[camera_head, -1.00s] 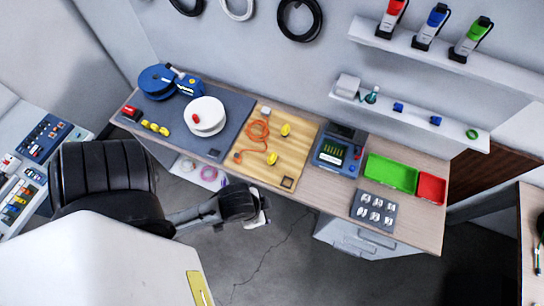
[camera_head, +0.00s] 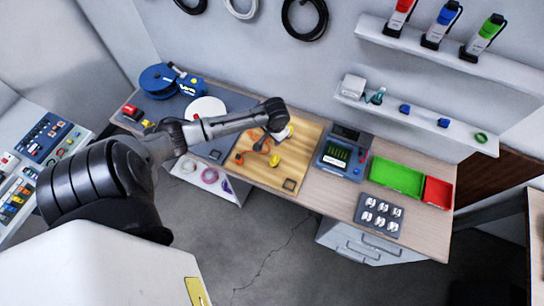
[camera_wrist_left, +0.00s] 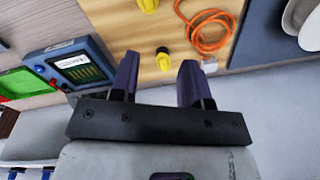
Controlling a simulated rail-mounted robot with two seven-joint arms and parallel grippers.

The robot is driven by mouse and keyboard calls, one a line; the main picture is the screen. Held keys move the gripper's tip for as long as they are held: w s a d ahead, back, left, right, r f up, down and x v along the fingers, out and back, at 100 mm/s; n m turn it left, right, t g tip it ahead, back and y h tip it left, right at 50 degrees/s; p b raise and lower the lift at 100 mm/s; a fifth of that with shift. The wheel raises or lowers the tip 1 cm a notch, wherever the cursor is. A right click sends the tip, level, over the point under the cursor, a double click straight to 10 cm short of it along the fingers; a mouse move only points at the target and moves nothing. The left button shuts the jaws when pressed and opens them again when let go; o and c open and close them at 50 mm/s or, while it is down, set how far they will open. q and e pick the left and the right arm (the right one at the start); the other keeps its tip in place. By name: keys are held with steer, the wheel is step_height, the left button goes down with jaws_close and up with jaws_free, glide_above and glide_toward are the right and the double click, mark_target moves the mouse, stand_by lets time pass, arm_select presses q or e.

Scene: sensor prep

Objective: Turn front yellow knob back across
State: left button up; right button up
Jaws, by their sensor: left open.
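The front yellow knob (camera_head: 275,160) stands on the wooden board (camera_head: 303,150) on the bench. It also shows at the top edge of the left wrist view (camera_wrist_left: 148,5), partly cut off. In the head view the left gripper (camera_head: 279,133) is over the back part of the board. I cannot tell its exact height. My right gripper is not in view.
An orange cable (camera_wrist_left: 205,38) lies coiled beside the knobs. A blue meter (camera_head: 342,157) stands right of the board, with green (camera_head: 398,175) and red (camera_head: 438,192) bins beyond. A white disc (camera_head: 207,108) is left. A wall shelf (camera_head: 415,118) hangs behind.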

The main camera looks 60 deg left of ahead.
mark_target(274, 158)
arm_select(q)
steer(key=f+n, duration=0.1)
steer(key=f, duration=0.3)
steer(key=f+n, duration=0.2)
steer(key=f, duration=0.3)
steer(key=d+f+n+h, duration=0.1)
steer(key=f, duration=0.4)
steer(key=shift+s+f, duration=0.1)
steer(key=shift+f, duration=0.15)
steer(key=shift+c, duration=0.4)
jaws_close()
